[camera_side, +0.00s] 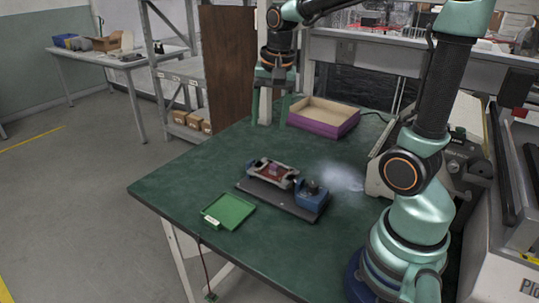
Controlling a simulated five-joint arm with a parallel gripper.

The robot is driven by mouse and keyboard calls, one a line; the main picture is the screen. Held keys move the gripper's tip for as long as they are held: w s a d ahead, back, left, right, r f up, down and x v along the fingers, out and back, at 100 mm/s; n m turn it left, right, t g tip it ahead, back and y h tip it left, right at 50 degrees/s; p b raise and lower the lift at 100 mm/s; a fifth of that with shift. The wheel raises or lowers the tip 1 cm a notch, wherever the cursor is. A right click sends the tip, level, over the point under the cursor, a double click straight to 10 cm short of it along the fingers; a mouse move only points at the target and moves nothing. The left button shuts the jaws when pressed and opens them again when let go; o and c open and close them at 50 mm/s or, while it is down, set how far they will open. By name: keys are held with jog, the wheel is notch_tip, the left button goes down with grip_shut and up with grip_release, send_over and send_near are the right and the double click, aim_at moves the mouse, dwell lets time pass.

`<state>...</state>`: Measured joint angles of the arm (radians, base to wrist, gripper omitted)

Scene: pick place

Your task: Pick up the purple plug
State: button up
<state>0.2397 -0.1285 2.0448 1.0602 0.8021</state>
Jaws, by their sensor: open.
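The purple plug (273,168) looks like a small purple piece within a grey and reddish fixture (259,173) on a dark base plate on the green table. It is small here, so its exact seating is hard to tell. My gripper (269,122) hangs from above, pointing down, with its two teal fingers apart and nothing visible between them. In the picture it is above the plug, apart from it, toward the far side of the table.
A blue block with a dark knob (311,197) stands right of the fixture. A green tray (229,211) lies front left. An open purple-sided box (322,121) stands at the back. The green table (185,177) is clear at left. Grey equipment (458,150) borders the right.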

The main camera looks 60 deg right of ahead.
aim_at(274, 165)
jog(key=w+d+f+m+g, duration=0.2)
jog(key=d+f+m, duration=0.2)
jog(key=d+m, duration=0.15)
jog(key=shift+m, duration=0.25)
notch_tip(274, 165, down, 12)
jog(key=shift+w+r, duration=0.1)
grip_shut()
